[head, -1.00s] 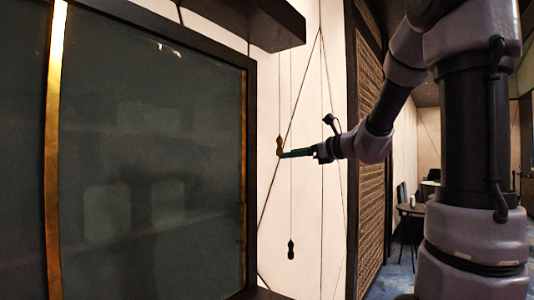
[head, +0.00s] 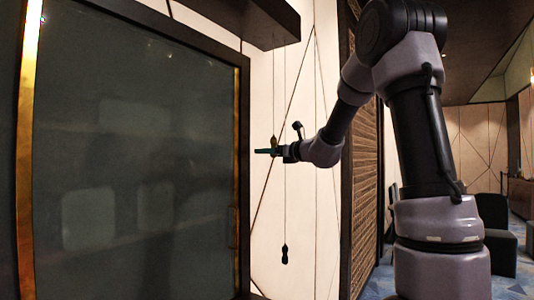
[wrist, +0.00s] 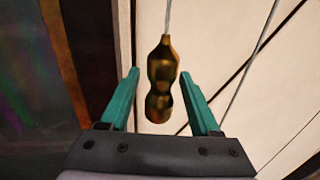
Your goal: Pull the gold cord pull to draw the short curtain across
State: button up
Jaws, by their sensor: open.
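The gold cord pull (wrist: 162,80) hangs upright on a thin cord in the wrist view. It is between my two teal fingers, with a gap showing on each side. In the head view the gold pull (head: 274,142) is small and partly hidden by my gripper (head: 265,151). My fingers there reach leftward past it. My gripper is open in the wrist view (wrist: 159,77) and is not closed on the pull. I cannot make out the short curtain in either view.
A black cord pull (head: 284,255) hangs lower on another cord. A large dark screen (head: 140,160) with gold edging fills the left, under a dark overhanging ledge (head: 240,22). A pale wall (head: 305,180) with dark lines stands behind. Dark chairs (head: 495,220) stand at the right.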

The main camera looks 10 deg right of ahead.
grip_shut()
dwell(1.5)
